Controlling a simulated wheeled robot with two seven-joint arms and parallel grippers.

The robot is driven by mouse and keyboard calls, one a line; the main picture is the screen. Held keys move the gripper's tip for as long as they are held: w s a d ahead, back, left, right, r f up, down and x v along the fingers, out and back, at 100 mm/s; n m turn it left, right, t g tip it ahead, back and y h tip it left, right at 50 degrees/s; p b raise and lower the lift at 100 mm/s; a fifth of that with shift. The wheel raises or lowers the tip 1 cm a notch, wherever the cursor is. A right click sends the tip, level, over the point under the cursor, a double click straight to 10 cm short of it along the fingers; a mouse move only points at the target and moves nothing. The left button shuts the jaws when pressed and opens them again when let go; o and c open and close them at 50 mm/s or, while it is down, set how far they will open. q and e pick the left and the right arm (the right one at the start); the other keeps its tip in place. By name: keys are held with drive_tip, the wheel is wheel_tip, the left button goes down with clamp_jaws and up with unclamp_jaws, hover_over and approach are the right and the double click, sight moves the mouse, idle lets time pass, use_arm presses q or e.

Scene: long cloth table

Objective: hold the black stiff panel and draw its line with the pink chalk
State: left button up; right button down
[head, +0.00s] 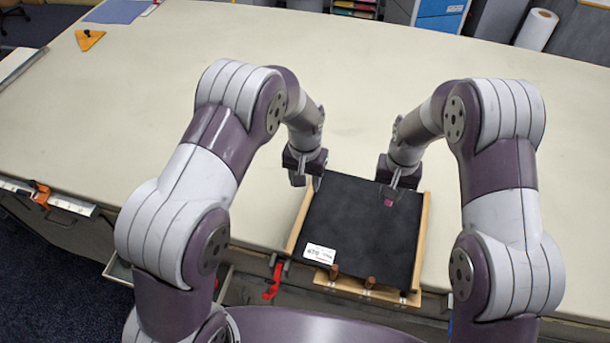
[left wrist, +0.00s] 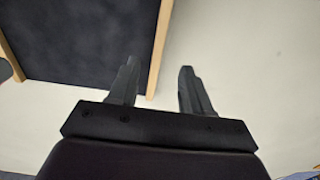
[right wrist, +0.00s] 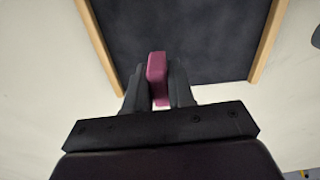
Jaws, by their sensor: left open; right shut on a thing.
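The black stiff panel (head: 358,228) lies between wooden side strips at the table's front edge, with a white label at its lower left. No line shows on it. My right gripper (head: 391,197) is shut on the pink chalk (head: 388,203), over the panel's far right part. The chalk also shows between the fingers in the right wrist view (right wrist: 157,78); I cannot tell whether it touches the panel. My left gripper (head: 308,181) is open and empty at the panel's far left corner. In the left wrist view its fingers (left wrist: 158,88) are apart, close to a wooden strip (left wrist: 160,50).
Brown pegs (head: 369,282) stand at the panel's near edge. A red clamp (head: 273,280) is on the table edge to the left. An orange triangular piece (head: 89,39) lies far left, and a white paper roll (head: 537,29) is at the back right. The middle of the table is clear.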

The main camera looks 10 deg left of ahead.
sight(306, 204)
use_arm(q)
drive_tip(key=f, duration=1.1)
drive_tip(key=shift+w, duration=0.3)
clamp_jaws()
idle(0.4)
